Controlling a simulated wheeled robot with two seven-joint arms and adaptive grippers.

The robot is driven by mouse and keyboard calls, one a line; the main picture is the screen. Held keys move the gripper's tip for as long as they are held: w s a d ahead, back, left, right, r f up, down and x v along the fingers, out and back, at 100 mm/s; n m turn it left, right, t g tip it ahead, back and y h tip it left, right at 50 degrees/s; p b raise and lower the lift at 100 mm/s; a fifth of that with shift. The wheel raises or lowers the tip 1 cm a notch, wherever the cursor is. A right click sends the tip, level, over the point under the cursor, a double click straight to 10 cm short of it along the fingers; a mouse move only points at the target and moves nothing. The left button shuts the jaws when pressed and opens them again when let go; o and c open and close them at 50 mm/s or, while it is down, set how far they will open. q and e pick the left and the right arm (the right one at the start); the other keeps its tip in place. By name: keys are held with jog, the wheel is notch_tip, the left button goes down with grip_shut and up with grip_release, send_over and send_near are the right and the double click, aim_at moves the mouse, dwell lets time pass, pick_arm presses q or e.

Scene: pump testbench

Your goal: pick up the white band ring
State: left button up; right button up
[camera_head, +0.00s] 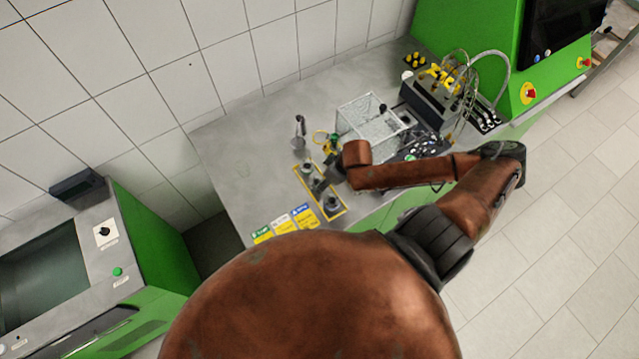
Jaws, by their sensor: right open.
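My right arm reaches in from the right over the grey bench. My right gripper (326,180) is small and dark in this view, above the yellow-outlined strip (342,213). It is open. One grey round part (307,167) stands on the strip beyond the gripper, and another grey round part (332,203) stands on its near side. I cannot make out a white band on either part, so I cannot tell which is the white band ring. My left gripper is not in view.
A clear-walled box (368,118) stands behind my right wrist. A grey stand (299,132) is at the back left. A hose manifold (435,100) is at the right. The bench's left part is clear.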

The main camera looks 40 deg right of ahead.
aim_at(317, 183)
jog(key=p+x, duration=0.1)
jog(key=x, duration=0.6)
jog(key=shift+w+d+f, duration=0.15)
jog(key=shift+f, duration=0.15)
jog(key=shift+c, duration=0.2)
jog(key=c, duration=1.4)
jog(key=shift+o, duration=0.2)
jog(key=shift+r, duration=0.1)
